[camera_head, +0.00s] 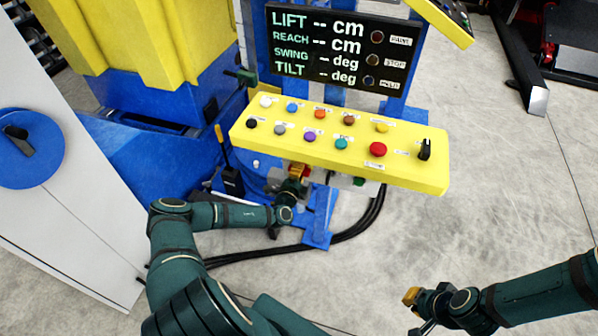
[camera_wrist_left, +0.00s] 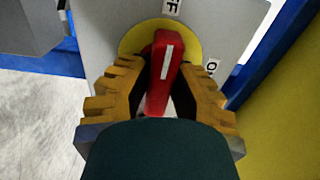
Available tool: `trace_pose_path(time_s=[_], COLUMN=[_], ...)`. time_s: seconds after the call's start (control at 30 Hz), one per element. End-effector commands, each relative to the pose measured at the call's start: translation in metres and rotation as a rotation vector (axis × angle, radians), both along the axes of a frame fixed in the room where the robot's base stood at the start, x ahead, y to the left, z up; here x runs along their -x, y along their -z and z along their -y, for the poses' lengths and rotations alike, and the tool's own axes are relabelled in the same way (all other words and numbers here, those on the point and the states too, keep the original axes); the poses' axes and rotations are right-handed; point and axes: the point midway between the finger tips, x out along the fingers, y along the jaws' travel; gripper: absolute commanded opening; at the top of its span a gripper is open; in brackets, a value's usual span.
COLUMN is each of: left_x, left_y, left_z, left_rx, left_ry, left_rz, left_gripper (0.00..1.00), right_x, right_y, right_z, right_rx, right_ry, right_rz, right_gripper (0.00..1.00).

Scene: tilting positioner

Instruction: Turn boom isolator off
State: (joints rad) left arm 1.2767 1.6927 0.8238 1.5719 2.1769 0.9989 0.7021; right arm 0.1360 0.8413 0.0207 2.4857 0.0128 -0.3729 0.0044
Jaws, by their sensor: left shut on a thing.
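The boom isolator is a red rotary handle (camera_wrist_left: 163,70) with a white stripe on a yellow disc (camera_wrist_left: 130,44) and a grey plate. The stripe runs nearly upright, tilted slightly right, its top end towards a label (camera_wrist_left: 171,7) whose visible letters read "FF". A second, partly hidden label (camera_wrist_left: 211,67) starting with "O" is at the right. My left gripper (camera_wrist_left: 159,92) is shut on the handle, one finger on each side. In the head view, my left gripper (camera_head: 294,188) is below the yellow panel's front edge. My right gripper (camera_head: 411,300) is low at the right, away from the panel.
The yellow button panel (camera_head: 425,176) with coloured buttons and a black knob (camera_head: 425,149) overhangs my left gripper. A display (camera_head: 345,47) stands behind it. A white cabinet (camera_head: 60,215) is at the left. Black cables (camera_head: 345,233) run below. Floor at the right is open.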

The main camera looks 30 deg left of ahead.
Motion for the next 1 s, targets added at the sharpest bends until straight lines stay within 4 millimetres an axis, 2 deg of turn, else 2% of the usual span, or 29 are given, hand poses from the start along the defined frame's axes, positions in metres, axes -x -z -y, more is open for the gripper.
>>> trace_pose_path(time_s=[0.07,0.1,0.17,0.2,0.57,0.73,1.0], left_x=[-0.001,-0.001,-0.001,-0.001,0.003,0.025,0.079], left_y=[-0.002,-0.002,-0.002,-0.002,0.0,0.0,0.0], left_z=[0.0,0.0,0.0,0.0,0.001,0.005,0.018], left_rx=[0.0,0.0,-0.001,-0.001,-0.001,-0.001,0.001], left_ry=[-0.001,-0.001,-0.001,-0.001,0.0,0.0,-0.001], left_rz=[0.005,0.005,0.004,0.004,0.001,-0.001,0.0], left_gripper=[0.0,0.27,0.48,0.53,0.53,0.53,0.53], right_x=[0.0,0.0,0.0,0.0,0.0,0.0,0.0], right_y=[0.0,0.0,0.0,0.0,0.0,0.0,0.0], right_z=[0.0,0.0,0.0,0.0,0.0,0.0,0.0], right_rx=[0.0,0.0,0.0,0.0,0.0,0.0,0.0], right_ry=[0.0,0.0,0.0,0.0,0.0,0.0,0.0], right_rz=[0.0,0.0,0.0,0.0,0.0,0.0,0.0], right_gripper=[0.0,0.0,0.0,0.0,0.0,0.0,0.0])
